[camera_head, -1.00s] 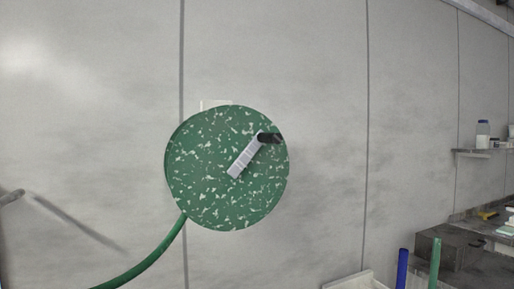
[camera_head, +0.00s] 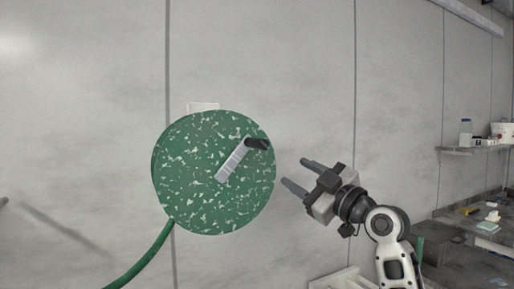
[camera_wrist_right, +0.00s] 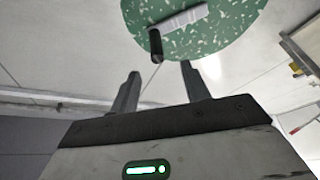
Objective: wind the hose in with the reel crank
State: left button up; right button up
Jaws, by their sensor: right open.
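The hose reel (camera_head: 195,195) is a speckled green disc on the grey wall. Its crank is a light grey arm (camera_head: 231,161) slanting up to the right, with a black handle (camera_head: 258,143) at its outer end. The green hose (camera_head: 143,264) hangs from the reel's lower left. My right gripper (camera_head: 294,174) is open and empty, to the right of the reel and apart from the handle. In the right wrist view the black handle (camera_wrist_right: 156,45) stands beyond the gap between the two fingers (camera_wrist_right: 160,83). My left gripper is not in view.
A wall shelf (camera_head: 470,150) with jars and a bucket is at the far right. Below it a grey counter (camera_head: 476,240) holds small items. A pale bin (camera_head: 340,280) is at the bottom, partly behind my right arm.

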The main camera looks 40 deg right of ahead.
jog(key=r, duration=0.1)
jog(key=p, duration=0.6)
send_near(247, 139)
jog(key=x, duration=0.5)
jog(key=shift+w+r, duration=0.15)
jog(key=shift+w, duration=0.3)
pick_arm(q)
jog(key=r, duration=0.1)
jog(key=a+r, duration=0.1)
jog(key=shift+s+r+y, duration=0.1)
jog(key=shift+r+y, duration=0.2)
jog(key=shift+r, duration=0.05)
pick_arm(e)
grip_shut()
